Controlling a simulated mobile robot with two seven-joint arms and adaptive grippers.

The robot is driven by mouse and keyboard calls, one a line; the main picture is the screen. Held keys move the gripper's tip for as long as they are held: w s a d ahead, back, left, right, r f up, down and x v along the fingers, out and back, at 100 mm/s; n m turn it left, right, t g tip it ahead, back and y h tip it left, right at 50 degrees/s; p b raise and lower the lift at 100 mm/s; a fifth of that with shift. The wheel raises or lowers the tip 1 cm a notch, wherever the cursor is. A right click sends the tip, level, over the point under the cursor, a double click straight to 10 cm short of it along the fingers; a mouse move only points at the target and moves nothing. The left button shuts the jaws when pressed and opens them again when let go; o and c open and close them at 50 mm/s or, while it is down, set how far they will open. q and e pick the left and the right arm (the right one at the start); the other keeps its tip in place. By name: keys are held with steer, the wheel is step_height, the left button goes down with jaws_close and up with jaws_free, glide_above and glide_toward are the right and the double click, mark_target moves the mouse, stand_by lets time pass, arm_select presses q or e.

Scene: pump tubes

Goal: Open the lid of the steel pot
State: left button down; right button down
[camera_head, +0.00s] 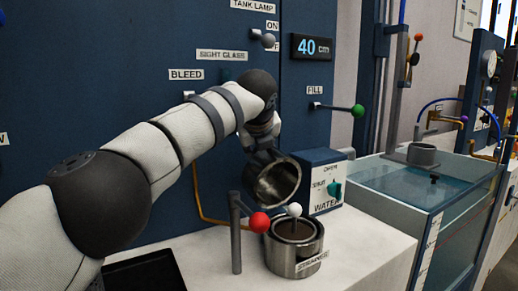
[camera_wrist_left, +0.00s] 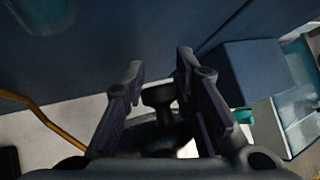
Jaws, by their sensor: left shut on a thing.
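The steel pot (camera_head: 293,258), marked with a strainer label, stands on the white counter and its top is uncovered. A dark round surface shows inside its rim, with a white knob (camera_head: 294,210) above it. The steel lid (camera_head: 275,183) is tilted above and behind the pot, its hollow underside facing the head camera. My left gripper (camera_head: 262,140) is above the lid and mostly hidden by my arm and the lid. In the left wrist view its two fingers (camera_wrist_left: 163,90) are around the lid's dark knob (camera_wrist_left: 158,96). My right gripper is not in view.
A red-ball lever (camera_head: 259,222) on a grey post stands left of the pot. A blue water box (camera_head: 317,180) with a teal knob is behind right. A glass tank (camera_head: 410,185) is at right. Bare counter (camera_head: 370,245) lies right of the pot.

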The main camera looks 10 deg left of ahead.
arm_select(q)
steer(key=shift+a+f, duration=0.25)
steer(key=shift+f, duration=0.8)
steer(key=c, duration=1.3)
jaws_free()
steer(key=shift+a, duration=0.1)
steer(key=shift+s+d+r, duration=0.25)
steer(key=shift+s+r, duration=0.1)
steer(key=shift+r, duration=0.05)
steer(key=v, duration=0.8)
steer(key=r+v, duration=0.1)
steer(key=v, duration=0.3)
steer(key=shift+w+a, duration=0.35)
steer(key=shift+w, duration=0.1)
